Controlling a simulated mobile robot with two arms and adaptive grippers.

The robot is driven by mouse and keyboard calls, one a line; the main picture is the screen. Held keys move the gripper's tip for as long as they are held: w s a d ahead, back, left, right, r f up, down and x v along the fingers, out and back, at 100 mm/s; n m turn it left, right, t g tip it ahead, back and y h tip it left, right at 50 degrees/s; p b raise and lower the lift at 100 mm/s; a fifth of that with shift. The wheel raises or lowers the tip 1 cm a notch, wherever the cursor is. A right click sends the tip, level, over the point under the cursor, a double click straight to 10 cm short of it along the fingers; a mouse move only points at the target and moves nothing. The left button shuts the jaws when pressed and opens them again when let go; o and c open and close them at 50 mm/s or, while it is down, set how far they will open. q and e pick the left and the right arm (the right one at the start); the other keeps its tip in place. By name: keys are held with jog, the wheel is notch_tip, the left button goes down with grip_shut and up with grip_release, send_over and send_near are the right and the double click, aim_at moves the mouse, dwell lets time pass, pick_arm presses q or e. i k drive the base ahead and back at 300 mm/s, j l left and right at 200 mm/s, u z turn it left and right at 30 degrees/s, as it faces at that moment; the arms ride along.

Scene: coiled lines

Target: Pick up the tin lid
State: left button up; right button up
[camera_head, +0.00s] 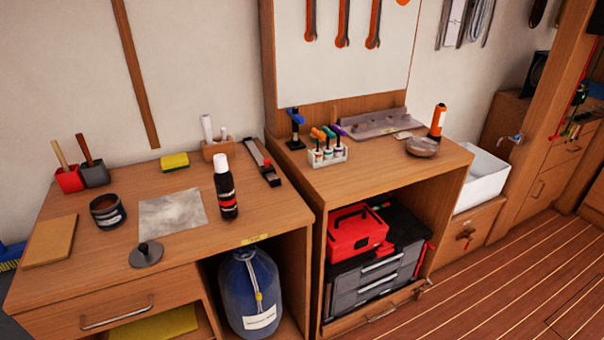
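A round grey disc with a dark knob on top, which looks like the tin lid (147,256), lies flat near the front edge of the left wooden worktop. An open dark tin (107,212) with a pale label and brown contents stands behind and to the left of it, apart from it. Neither of my grippers shows in the head view.
A grey sheet (172,212) lies behind the lid, with a black bottle (225,190) to its right. A tan board (50,241) lies at the left. Bare worktop (200,250) surrounds the lid. A drawer handle (117,313) sticks out below.

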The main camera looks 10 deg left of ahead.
aim_at(146, 254)
jog(key=u, duration=1.5)
